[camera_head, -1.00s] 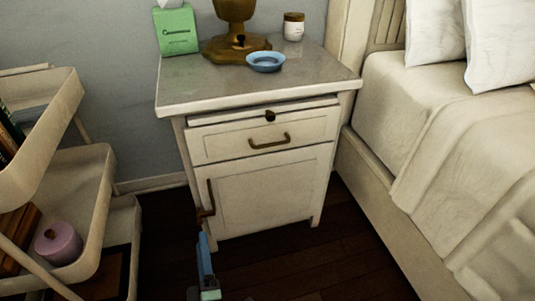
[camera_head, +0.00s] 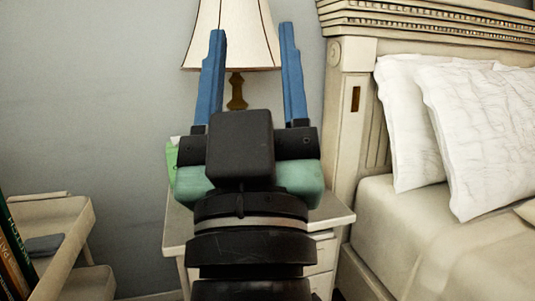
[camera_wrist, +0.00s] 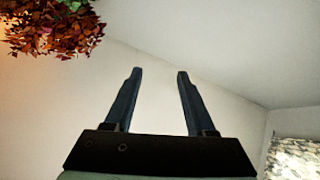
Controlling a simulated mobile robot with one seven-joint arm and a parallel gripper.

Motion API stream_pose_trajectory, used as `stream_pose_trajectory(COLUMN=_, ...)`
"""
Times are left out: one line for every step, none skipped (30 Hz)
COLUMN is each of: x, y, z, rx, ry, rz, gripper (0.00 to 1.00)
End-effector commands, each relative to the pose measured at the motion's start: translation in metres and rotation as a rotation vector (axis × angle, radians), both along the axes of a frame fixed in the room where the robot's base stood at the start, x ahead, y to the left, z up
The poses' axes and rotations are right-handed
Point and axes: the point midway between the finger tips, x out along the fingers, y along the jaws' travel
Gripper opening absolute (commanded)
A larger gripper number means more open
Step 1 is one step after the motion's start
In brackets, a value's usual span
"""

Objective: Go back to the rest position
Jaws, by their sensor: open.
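My gripper (camera_head: 252,45) is raised in the middle of the head view, with its two blue fingers pointing up and spread apart. Nothing is between the fingers; the lamp behind shows through the gap. In the wrist view my gripper (camera_wrist: 158,75) is also open and empty, against a bare pale wall and ceiling. My wrist and gripper body hide much of the nightstand (camera_head: 335,215) and the things on its top.
A lamp (camera_head: 236,90) and part of a green box (camera_head: 171,158) stand behind my gripper. A shelf cart (camera_head: 75,235) is at left. The bed (camera_head: 400,225) with white pillows (camera_head: 480,130) is at right. Reddish foliage (camera_wrist: 55,30) shows in the wrist view.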

Motion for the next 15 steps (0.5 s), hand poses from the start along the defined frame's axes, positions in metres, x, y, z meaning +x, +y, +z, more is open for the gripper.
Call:
stream_pose_trajectory(x=-0.024, y=-0.008, z=0.027, rx=0.04, ry=-0.038, rz=0.018, gripper=0.56)
stream_pose_trajectory(x=-0.037, y=-0.011, z=0.038, rx=0.064, ry=-0.055, rz=0.032, gripper=0.56)
stream_pose_trajectory(x=-0.053, y=-0.016, z=0.052, rx=0.094, ry=-0.075, rz=0.05, gripper=0.56)
stream_pose_trajectory(x=-0.044, y=-0.014, z=0.061, rx=0.09, ry=-0.058, rz=0.05, gripper=0.56)
stream_pose_trajectory(x=-0.043, y=-0.013, z=0.068, rx=0.088, ry=-0.055, rz=0.05, gripper=0.56)
stream_pose_trajectory(x=-0.042, y=-0.013, z=0.078, rx=0.087, ry=-0.054, rz=0.05, gripper=0.56)
stream_pose_trajectory(x=-0.042, y=-0.013, z=0.085, rx=0.087, ry=-0.054, rz=0.05, gripper=0.56)
stream_pose_trajectory(x=-0.042, y=-0.013, z=0.093, rx=0.087, ry=-0.054, rz=0.05, gripper=0.56)
stream_pose_trajectory(x=-0.042, y=-0.013, z=0.104, rx=0.087, ry=-0.054, rz=0.05, gripper=0.56)
stream_pose_trajectory(x=-0.042, y=-0.013, z=0.112, rx=0.086, ry=-0.054, rz=0.049, gripper=0.56)
stream_pose_trajectory(x=-0.042, y=-0.013, z=0.12, rx=0.086, ry=-0.054, rz=0.05, gripper=0.56)
stream_pose_trajectory(x=-0.042, y=-0.013, z=0.132, rx=0.086, ry=-0.054, rz=0.05, gripper=0.56)
stream_pose_trajectory(x=-0.042, y=-0.013, z=0.141, rx=0.086, ry=-0.054, rz=0.05, gripper=0.56)
stream_pose_trajectory(x=-0.042, y=-0.012, z=0.15, rx=0.086, ry=-0.054, rz=0.05, gripper=0.56)
stream_pose_trajectory(x=-0.042, y=-0.012, z=0.163, rx=0.086, ry=-0.054, rz=0.05, gripper=0.56)
